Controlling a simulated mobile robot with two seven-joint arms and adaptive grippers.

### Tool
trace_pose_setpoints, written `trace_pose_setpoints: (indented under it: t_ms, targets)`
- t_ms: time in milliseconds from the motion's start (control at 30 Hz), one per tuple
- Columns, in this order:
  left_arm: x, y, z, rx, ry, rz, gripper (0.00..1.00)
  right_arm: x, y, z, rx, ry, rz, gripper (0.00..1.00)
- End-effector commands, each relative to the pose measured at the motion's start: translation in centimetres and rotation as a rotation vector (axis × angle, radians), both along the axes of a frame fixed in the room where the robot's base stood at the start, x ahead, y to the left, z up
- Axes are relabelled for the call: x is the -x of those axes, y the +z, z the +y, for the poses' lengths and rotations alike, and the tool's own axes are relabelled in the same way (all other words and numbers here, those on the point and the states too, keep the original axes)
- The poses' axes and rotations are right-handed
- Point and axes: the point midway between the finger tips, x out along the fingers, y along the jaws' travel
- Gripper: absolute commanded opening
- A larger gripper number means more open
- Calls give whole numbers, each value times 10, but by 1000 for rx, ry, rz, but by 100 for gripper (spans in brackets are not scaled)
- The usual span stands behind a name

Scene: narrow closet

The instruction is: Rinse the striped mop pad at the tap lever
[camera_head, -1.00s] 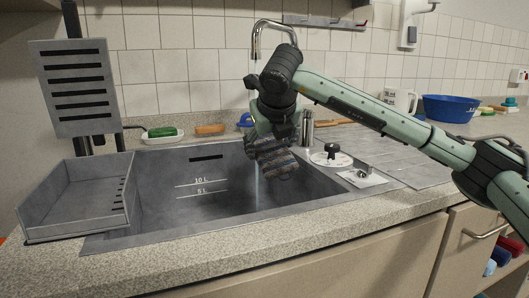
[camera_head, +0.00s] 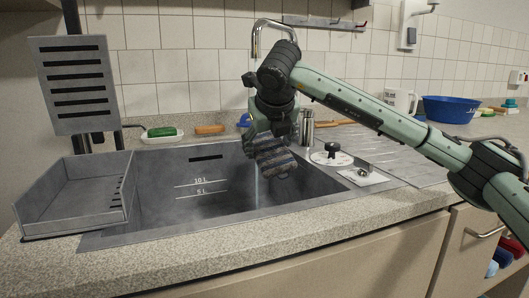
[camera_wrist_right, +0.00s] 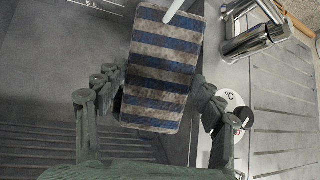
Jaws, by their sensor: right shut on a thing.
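The striped mop pad (camera_head: 277,160), brown-grey and blue, hangs over the sink (camera_head: 215,215). My right gripper (camera_head: 268,137) is shut on it; the right wrist view shows the pad (camera_wrist_right: 162,70) between the two fingers of this gripper (camera_wrist_right: 160,95). A thin stream of water falls from the curved tap spout (camera_head: 275,25) past the pad's left side in the head view; in the wrist view the white stream (camera_wrist_right: 180,8) meets the pad's top edge. A metal fitting (camera_head: 307,127) stands behind the sink, and a tap body (camera_wrist_right: 255,42) shows in the wrist view. My left gripper is out of view.
A grey open tray (camera_head: 75,205) stands at the sink's left. A white dish with a green sponge (camera_head: 162,133) and a brown brush (camera_head: 209,129) lie behind. A round dial (camera_head: 331,158) is at the sink's right edge. A blue bowl (camera_head: 448,109) stands further right.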

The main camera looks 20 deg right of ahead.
Motion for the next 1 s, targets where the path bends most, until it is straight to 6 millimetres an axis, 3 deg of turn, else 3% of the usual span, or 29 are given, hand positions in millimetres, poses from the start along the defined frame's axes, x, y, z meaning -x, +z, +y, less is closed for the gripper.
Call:
trace_pose_setpoints:
  t_ms: [1000]
  targets:
    - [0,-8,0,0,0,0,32,-2,1,8,-1,0,-2,34]
